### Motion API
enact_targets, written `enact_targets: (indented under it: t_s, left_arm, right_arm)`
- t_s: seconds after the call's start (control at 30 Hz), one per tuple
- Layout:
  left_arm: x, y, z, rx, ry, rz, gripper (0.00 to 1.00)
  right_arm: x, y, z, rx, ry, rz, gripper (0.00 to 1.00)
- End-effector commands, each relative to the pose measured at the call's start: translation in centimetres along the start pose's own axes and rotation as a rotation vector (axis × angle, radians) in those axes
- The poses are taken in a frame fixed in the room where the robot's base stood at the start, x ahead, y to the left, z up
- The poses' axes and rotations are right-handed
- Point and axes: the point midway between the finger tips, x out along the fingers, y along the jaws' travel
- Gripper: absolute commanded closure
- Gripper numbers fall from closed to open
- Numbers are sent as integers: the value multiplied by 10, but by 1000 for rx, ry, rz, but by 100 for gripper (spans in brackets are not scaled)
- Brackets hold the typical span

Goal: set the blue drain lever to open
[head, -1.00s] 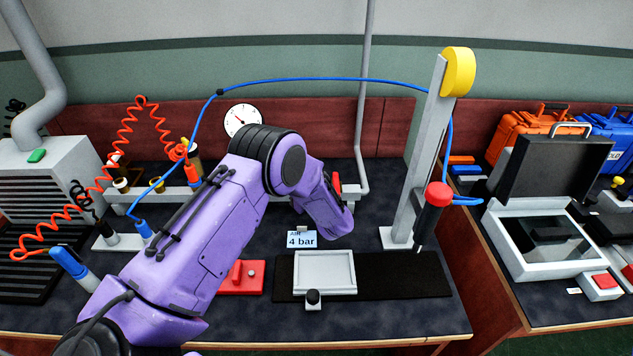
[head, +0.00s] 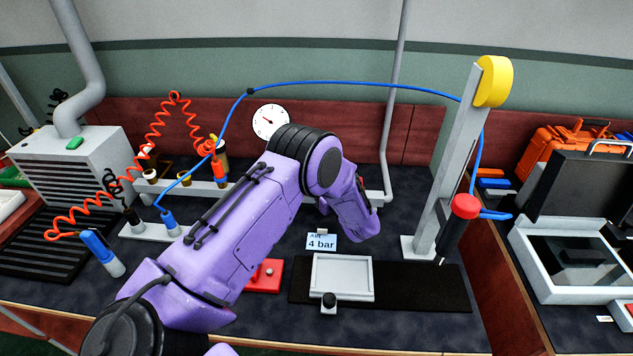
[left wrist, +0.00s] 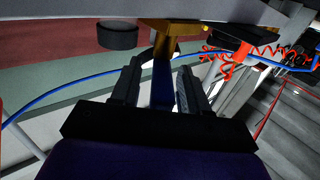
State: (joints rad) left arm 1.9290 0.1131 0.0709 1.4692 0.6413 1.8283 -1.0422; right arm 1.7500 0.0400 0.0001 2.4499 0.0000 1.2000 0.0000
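In the left wrist view, a blue lever (left wrist: 163,88) hangs from a brass body (left wrist: 168,27). My left gripper (left wrist: 160,68) has its two dark fingers apart, one on each side of the lever. Gaps show between the lever and the fingers, so it does not look clamped. In the head view my purple left arm crosses the bench, and its gripper and the lever are hidden behind it. I cannot read the lever's open or shut position. My right gripper is not in view.
A white gauge (head: 270,121) is on the back panel. A 4 bar card (head: 321,242), a grey tray (head: 342,277) and a red block (head: 265,275) lie on the bench. A post (head: 452,165) with a hanging red-topped tool (head: 460,222) stands at right. A blue hose (head: 350,83) arches overhead.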

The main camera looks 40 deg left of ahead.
Motion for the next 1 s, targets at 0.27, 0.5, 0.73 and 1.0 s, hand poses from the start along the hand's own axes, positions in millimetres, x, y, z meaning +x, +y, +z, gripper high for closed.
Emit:
enact_targets:
  t_s: [0.27,0.5,0.73,1.0]
  left_arm:
    - [0,1,-32,-7,3,1,55]
    - [-38,-29,-89,-3,3,3,55]
    - [-84,-64,-115,-1,2,2,55]
    - [-110,-84,-130,-1,1,0,55]
  right_arm:
    - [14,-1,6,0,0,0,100]
    - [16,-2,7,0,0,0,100]
    - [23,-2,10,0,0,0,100]
    - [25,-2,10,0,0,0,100]
